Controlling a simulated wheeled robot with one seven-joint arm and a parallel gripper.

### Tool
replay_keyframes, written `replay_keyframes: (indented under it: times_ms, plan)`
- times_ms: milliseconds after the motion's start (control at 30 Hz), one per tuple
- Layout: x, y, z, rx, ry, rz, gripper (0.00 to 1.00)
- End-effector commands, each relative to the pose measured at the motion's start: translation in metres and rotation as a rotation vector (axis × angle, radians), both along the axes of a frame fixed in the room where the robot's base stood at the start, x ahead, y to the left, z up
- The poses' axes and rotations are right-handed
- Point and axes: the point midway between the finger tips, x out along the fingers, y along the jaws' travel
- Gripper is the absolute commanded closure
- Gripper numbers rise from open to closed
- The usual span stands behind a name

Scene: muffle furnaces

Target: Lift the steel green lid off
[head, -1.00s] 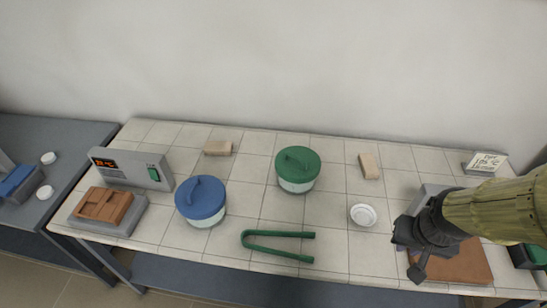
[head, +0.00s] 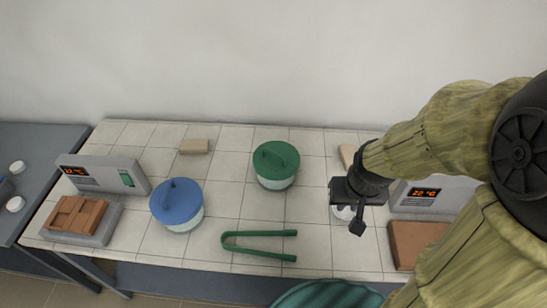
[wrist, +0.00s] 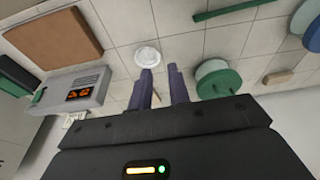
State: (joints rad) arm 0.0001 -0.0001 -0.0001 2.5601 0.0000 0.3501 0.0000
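The green lid (head: 276,157), with a raised bar handle, sits on a pale round pot (head: 276,183) at the middle of the tiled table. In the wrist view the green lid (wrist: 220,84) is right of my fingers. My gripper (head: 357,226) is right of the lid and apart from it, above a small white dish that it partly hides. In the wrist view my gripper's two fingers (wrist: 162,78) stand apart with nothing between them. The gripper is open and empty.
A blue-lidded pot (head: 177,203) stands left and green tongs (head: 260,234) lie in front. The white dish (wrist: 147,56) is near my fingertips. Furnaces (head: 100,172) stand at the left and right ends. A tan block (head: 194,146) lies at the back.

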Motion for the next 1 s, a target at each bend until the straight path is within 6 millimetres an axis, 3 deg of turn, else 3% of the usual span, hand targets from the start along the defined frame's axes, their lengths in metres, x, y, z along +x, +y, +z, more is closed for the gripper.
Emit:
replay_keyframes:
  times_ms: [167,267,367,700,900,1000]
  plan:
    - [0.006,0.002,0.001,-0.005,0.002,0.02,0.82]
    - [0.023,0.011,0.003,-0.019,0.011,0.082,0.82]
    - [0.051,0.025,0.007,-0.046,0.024,0.19,0.82]
    - [0.166,0.11,0.02,-0.18,0.082,0.658,0.82]
    - [0.216,0.165,0.024,-0.254,0.102,0.878,0.82]
    - [0.231,0.182,0.027,-0.279,0.108,0.943,0.82]
